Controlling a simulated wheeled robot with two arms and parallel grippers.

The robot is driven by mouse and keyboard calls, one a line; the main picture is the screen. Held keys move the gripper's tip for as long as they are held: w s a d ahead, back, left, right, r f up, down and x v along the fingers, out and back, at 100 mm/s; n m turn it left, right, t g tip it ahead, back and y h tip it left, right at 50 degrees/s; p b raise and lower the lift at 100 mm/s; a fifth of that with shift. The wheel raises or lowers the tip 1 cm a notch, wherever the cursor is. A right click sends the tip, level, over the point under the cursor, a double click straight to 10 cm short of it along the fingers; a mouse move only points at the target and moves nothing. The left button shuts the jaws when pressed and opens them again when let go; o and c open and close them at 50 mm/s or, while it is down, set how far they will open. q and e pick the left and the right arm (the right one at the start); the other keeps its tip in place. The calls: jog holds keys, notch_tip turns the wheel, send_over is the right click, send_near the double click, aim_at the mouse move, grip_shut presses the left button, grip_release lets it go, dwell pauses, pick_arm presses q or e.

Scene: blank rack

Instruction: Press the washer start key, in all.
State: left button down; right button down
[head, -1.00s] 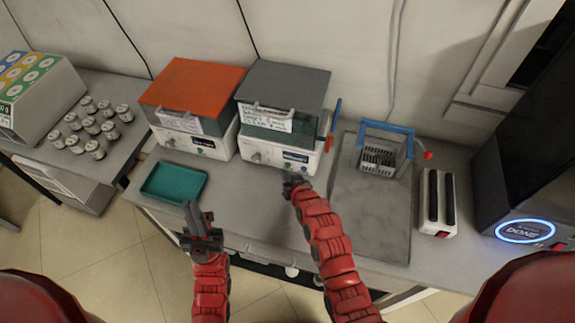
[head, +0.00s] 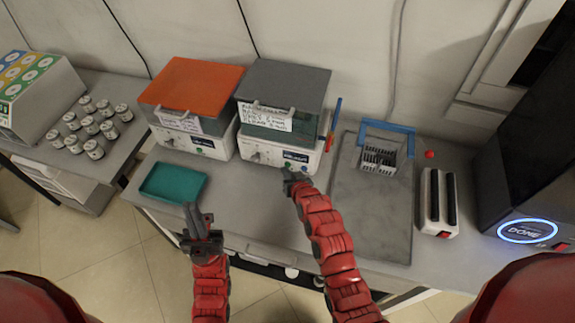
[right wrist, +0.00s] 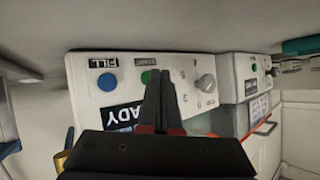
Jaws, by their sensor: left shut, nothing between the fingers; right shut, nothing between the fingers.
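The grey-lidded machine (head: 284,80) stands at the back of the bench, with a white control panel. In the right wrist view its panel (right wrist: 185,70) has a green key (right wrist: 146,77), a blue FILL key (right wrist: 107,82), a knob (right wrist: 205,84) and a display (right wrist: 121,113) whose visible part reads "ADY". My right gripper (head: 290,180) is shut and empty at the panel front. Its fingertips (right wrist: 158,75) overlap the green key's right edge; I cannot tell whether they touch it. My left gripper (head: 197,212) is shut and empty in front of the bench.
An orange-lidded machine (head: 190,85) stands left of the grey one. A teal tray (head: 174,183) lies in front. A wire basket (head: 378,160), a white device (head: 438,215) and a black machine with a lit ring (head: 528,231) stand right. Several jars (head: 94,150) are far left.

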jog(key=shift+w+d+b, duration=0.15)
jog(key=shift+w+b, duration=0.2)
jog(key=shift+b, duration=0.05)
dwell(0.4)
jog(key=shift+s+a, duration=0.25)
jog(key=shift+s, duration=0.55)
jog(key=shift+p, duration=0.3)
jog(key=shift+s+a+p, duration=0.25)
jog(key=shift+s, duration=0.55)
jog(key=shift+s+a+p, duration=0.25)
jog(key=shift+s+a, duration=0.05)
jog(key=shift+s, duration=0.45)
jog(key=shift+s+a+p, duration=0.25)
jog(key=shift+s, duration=0.55)
